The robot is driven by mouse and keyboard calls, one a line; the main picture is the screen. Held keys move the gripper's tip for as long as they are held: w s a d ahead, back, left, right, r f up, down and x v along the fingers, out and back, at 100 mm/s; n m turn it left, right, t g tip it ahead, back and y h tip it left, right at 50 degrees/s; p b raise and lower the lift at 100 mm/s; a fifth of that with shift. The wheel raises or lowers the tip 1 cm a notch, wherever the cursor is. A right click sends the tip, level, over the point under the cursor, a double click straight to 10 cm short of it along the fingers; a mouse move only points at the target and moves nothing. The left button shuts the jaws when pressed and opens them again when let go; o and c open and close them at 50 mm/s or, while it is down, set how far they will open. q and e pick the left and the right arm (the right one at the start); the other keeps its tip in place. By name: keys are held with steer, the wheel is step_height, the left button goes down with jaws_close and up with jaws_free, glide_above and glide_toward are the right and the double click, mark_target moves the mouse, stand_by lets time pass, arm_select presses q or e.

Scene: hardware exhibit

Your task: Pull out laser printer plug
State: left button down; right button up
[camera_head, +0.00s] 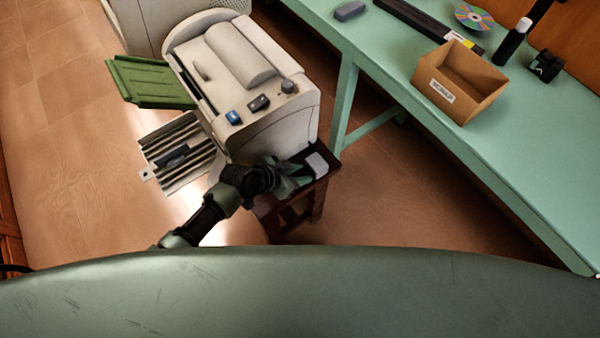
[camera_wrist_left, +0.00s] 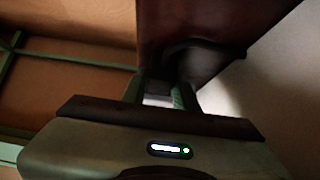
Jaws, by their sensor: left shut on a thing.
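The cream laser printer (camera_head: 262,125) stands on a small dark wooden stool (camera_head: 318,195), with a green tray and a slatted tray out at its left. My left gripper (camera_head: 297,176) is at the stool's top edge, by the printer's lower front corner. In the left wrist view its fingers (camera_wrist_left: 163,92) are closed on a small dark piece, which looks like the plug and is mostly hidden in shadow. A small pale grey block (camera_head: 317,164) lies on the stool just beyond the fingers. My right gripper is not in view.
A long green table (camera_head: 400,75) runs along the right, its leg close to the stool. On it are an open cardboard box (camera_head: 460,85), a disc (camera_head: 474,17), a black bottle (camera_head: 512,42) and a grey block (camera_head: 349,10). The floor between stool and table is clear.

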arm_select(q)
steer(key=shift+a, duration=0.1)
stand_by(0.4)
steer(key=s+a, duration=0.2)
steer(key=shift+a+f+p, duration=0.1)
steer(key=shift+a+p, duration=0.3)
steer(key=c, duration=1.1)
jaws_free()
steer(key=shift+s+a+r, duration=0.2)
steer(key=shift+a+r, duration=0.1)
steer(key=shift+r, duration=0.15)
steer(key=v, duration=0.7)
steer(key=shift+f+p, duration=0.1)
steer(key=shift+p, duration=0.3)
